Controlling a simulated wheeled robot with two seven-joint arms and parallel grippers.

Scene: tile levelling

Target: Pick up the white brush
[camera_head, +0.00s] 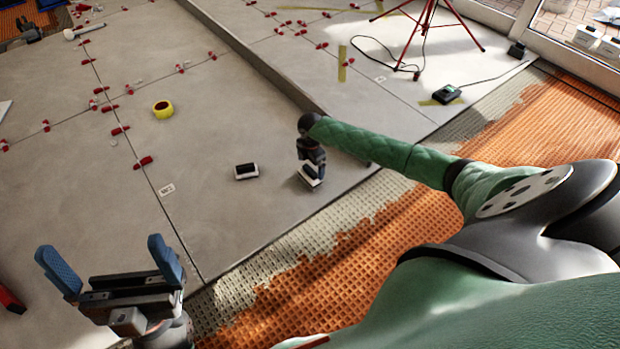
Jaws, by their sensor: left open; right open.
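A small black-and-white block-shaped thing (246,171), which may be the white brush, lies on the grey tiles near the middle. My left gripper (112,265) is open and empty at the lower left, its two blue fingers wide apart. It is well below and left of that block. My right gripper (312,158) points down over the tiles, to the right of the block and apart from it. A white-and-dark piece (312,180) shows at its lower end; I cannot tell whether it is part of the gripper or a separate thing.
A yellow tape roll (163,110) and several red levelling clips (143,162) stand on the tiles. A white-handled mallet (84,31) lies at the far left. A raised strip (250,55) crosses the floor. A red tripod (428,25) stands behind; orange matting (560,125) lies right.

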